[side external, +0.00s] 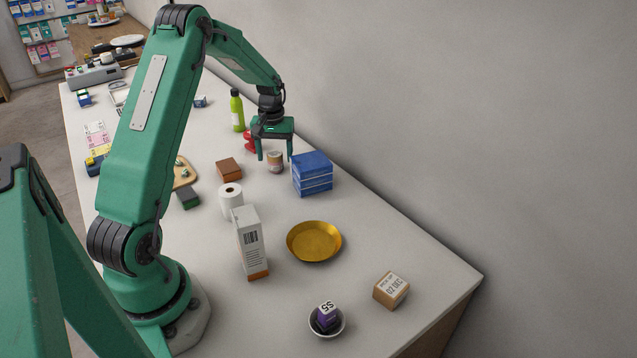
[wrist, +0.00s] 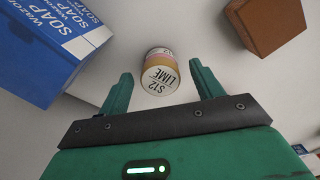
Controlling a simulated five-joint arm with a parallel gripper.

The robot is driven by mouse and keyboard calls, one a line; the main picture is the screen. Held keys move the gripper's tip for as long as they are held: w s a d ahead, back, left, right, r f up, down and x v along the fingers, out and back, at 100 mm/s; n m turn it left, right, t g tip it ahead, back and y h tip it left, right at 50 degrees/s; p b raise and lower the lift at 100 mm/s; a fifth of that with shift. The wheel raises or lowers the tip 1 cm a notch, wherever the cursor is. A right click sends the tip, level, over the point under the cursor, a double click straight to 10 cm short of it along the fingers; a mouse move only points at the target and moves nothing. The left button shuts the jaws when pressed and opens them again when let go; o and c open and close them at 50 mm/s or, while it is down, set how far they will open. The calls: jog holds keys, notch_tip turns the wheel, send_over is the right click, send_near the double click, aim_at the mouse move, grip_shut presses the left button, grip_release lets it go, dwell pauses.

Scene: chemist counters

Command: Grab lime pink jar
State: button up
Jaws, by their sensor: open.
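The lime pink jar (wrist: 158,80) shows in the wrist view with a white lid reading "S12 LIME" and a pinkish-tan side. It lies between and a little beyond the tips of my gripper (wrist: 160,84), which is open with a finger on each side. In the side view the jar (side external: 275,162) is on the counter, just left of the blue soap boxes. My gripper (side external: 274,157) hangs above and around it there, fingers pointing down. I cannot tell whether a finger touches it.
The blue soap stack (side external: 312,175) is close on the right in the side view, and a brown box (side external: 229,169) is on the left. A red item (side external: 249,141) and a green bottle (side external: 237,111) are behind.

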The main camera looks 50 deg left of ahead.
jog(key=shift+f, duration=1.45)
jog(key=c, duration=1.1)
